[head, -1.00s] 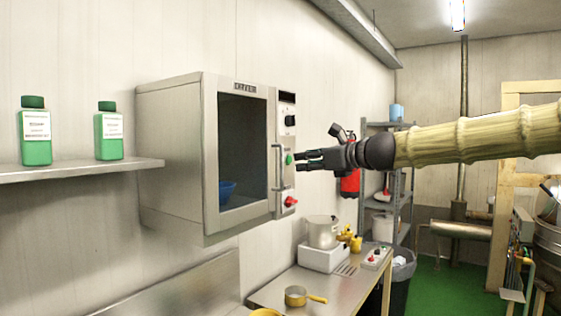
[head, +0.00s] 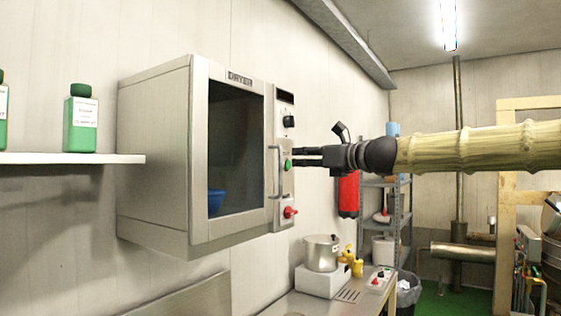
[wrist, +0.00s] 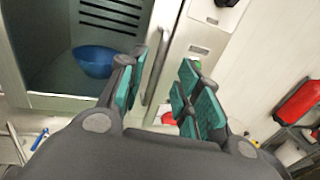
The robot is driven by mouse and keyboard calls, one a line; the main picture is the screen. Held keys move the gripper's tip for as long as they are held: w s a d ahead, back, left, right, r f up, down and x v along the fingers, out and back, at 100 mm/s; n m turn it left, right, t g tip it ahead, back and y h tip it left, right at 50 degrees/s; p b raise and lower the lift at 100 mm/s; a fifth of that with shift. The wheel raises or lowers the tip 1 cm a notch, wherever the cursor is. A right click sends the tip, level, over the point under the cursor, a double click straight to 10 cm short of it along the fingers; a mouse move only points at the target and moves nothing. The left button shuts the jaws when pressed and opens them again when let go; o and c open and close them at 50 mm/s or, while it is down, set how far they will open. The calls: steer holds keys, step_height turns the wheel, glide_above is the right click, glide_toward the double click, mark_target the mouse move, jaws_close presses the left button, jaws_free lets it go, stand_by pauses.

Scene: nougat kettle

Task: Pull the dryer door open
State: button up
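The dryer (head: 155,160) is a steel box on the left wall with a dark glass door (head: 235,150), which looks shut. A vertical bar handle (head: 276,175) runs along the door's right edge. My gripper (head: 298,157) is just right of the handle in the head view, fingers pointing left at it. In the wrist view my gripper (wrist: 162,88) is open, and the handle (wrist: 157,72) shows between its green-padded fingers, nearer the left one. I cannot tell whether a finger touches it. A blue bowl (wrist: 95,62) sits behind the glass.
A green button (head: 287,164) and red knob (head: 290,212) sit on the dryer's panel by the fingers. A shelf (head: 70,158) with green bottles is at left. Below stands a steel table (head: 290,303) with a pot (head: 322,253). A red extinguisher (head: 348,195) hangs behind.

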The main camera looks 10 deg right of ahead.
steer(key=p+x, duration=0.1)
steer(key=x, duration=0.8)
steer(key=shift+w+a+p, duration=0.2)
steer(key=shift+w+p, duration=0.15)
steer(key=shift+p, duration=0.05)
steer(key=shift+f, duration=0.1)
jaws_close()
